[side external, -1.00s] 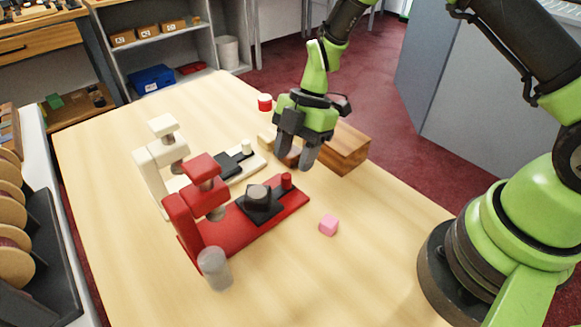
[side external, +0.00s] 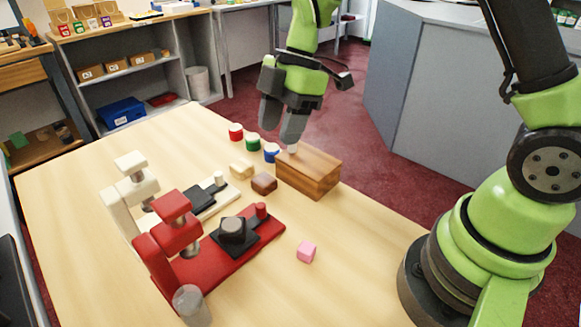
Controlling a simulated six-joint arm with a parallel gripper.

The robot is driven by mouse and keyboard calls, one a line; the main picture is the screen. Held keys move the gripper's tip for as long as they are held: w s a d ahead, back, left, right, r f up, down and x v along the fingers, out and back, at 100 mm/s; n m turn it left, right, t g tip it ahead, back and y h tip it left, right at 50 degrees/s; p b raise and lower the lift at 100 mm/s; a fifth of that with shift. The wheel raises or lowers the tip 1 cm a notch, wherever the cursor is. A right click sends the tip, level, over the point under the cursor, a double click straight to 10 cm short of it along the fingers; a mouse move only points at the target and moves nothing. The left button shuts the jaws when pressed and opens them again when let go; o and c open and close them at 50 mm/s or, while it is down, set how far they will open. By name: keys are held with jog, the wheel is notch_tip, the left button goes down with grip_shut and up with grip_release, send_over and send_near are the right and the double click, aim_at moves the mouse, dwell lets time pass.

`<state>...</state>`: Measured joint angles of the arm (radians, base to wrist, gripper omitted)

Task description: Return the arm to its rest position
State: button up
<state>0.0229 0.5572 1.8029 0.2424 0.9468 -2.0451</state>
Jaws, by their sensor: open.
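My gripper (side external: 281,121) is green and dark grey, with its two fingers apart and nothing between them. It hangs above the back of the table, over the region of the wooden box (side external: 312,174) and the row of small pots. One fingertip overlaps the top of the box in the picture; I cannot tell how far above it is. My arm rises from its base at the right, and its upper part leaves the top of the view.

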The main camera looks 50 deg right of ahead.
jog(key=s+d+r+m+t+h, duration=0.1)
jog(key=s+r+m+t, duration=0.2)
jog(key=s+r+m, duration=0.4)
jog(key=s+d+r+m+t+h, duration=0.1)
jog(key=s+r+m+t, duration=0.2)
jog(key=s+r+m, duration=0.3)
jog(key=shift+s+d+r+m+t, duration=0.15)
jog(key=shift+s+r+m+t, duration=0.25)
jog(key=shift+s+m, duration=2.7)
jog(key=shift+w+m, duration=0.6)
